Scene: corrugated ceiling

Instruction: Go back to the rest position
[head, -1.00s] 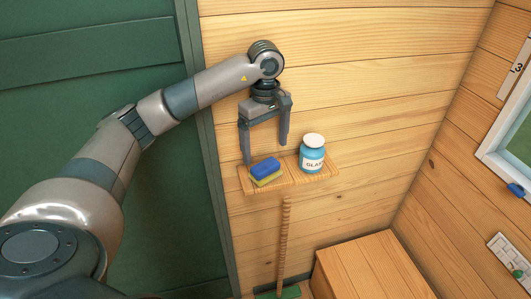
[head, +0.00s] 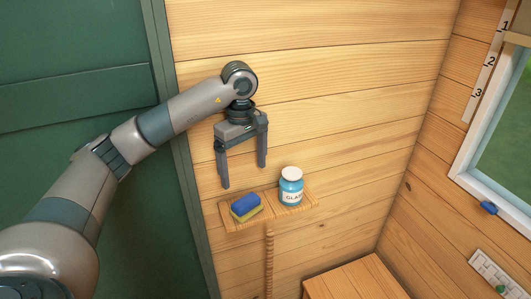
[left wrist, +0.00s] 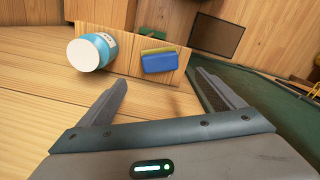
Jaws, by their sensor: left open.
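My left gripper (head: 243,174) is open and empty in the head view, its fingers pointing down above a small wooden shelf. In the left wrist view its two fingers (left wrist: 165,90) stand wide apart with nothing between them. On the shelf (head: 268,216) lie a blue and yellow sponge (head: 246,207) at the left and a blue jar (head: 291,188) with a white lid at the right. The fingers are above the shelf and apart from both things. The sponge (left wrist: 160,61) and jar (left wrist: 92,52) also show in the left wrist view. My right gripper is not in view.
A green door (head: 75,95) is at the left. A wooden stick (head: 269,262) stands below the shelf, and a wooden box (head: 355,281) stands at the lower right. A window (head: 500,135) is in the right wall. The plank wall above the shelf is bare.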

